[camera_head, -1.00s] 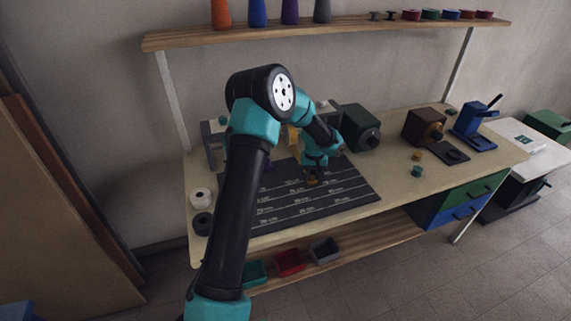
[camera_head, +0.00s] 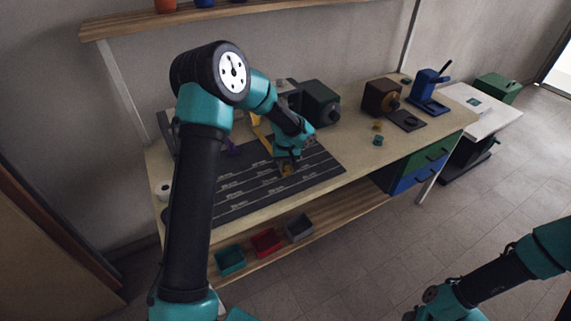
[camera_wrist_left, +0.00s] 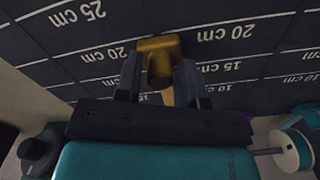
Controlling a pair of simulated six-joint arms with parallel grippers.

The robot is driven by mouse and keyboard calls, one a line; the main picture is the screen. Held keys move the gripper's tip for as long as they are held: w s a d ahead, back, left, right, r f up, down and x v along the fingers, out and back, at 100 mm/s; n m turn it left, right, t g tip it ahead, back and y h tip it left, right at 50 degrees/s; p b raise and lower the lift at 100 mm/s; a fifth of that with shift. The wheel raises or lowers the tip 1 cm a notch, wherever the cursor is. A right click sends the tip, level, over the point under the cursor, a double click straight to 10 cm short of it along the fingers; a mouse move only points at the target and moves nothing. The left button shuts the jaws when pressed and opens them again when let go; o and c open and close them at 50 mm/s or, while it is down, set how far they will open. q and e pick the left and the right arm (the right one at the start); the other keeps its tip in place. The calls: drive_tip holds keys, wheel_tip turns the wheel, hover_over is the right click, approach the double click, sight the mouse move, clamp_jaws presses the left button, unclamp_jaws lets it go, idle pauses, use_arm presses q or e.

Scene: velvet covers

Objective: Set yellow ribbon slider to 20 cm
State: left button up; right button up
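The yellow slider (camera_head: 287,169) is on the dark measuring board (camera_head: 322,170). In the left wrist view the yellow slider (camera_wrist_left: 160,50) has its head beside the 20 cm line, between two columns of labels. My left gripper (camera_head: 288,163) reaches down to it from above. In the left wrist view the two fingers of my left gripper (camera_wrist_left: 158,82) stand on either side of the slider's stem and look closed against it. My right arm shows at the lower right of the head view, but its fingers are out of frame.
A purple piece (camera_head: 233,149) stands on the board's left part. A dark green box (camera_head: 320,101) stands behind the board. Small yellow (camera_head: 377,126) and teal (camera_head: 378,140) pieces lie to its right. Several bins, including a red one (camera_head: 266,242), sit on the lower shelf.

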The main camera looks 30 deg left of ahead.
sight(286, 163)
use_arm(q)
drive_tip(key=shift+o, duration=1.2)
wheel_tip(286, 163, up, 18)
drive_tip(key=shift+f, duration=0.25)
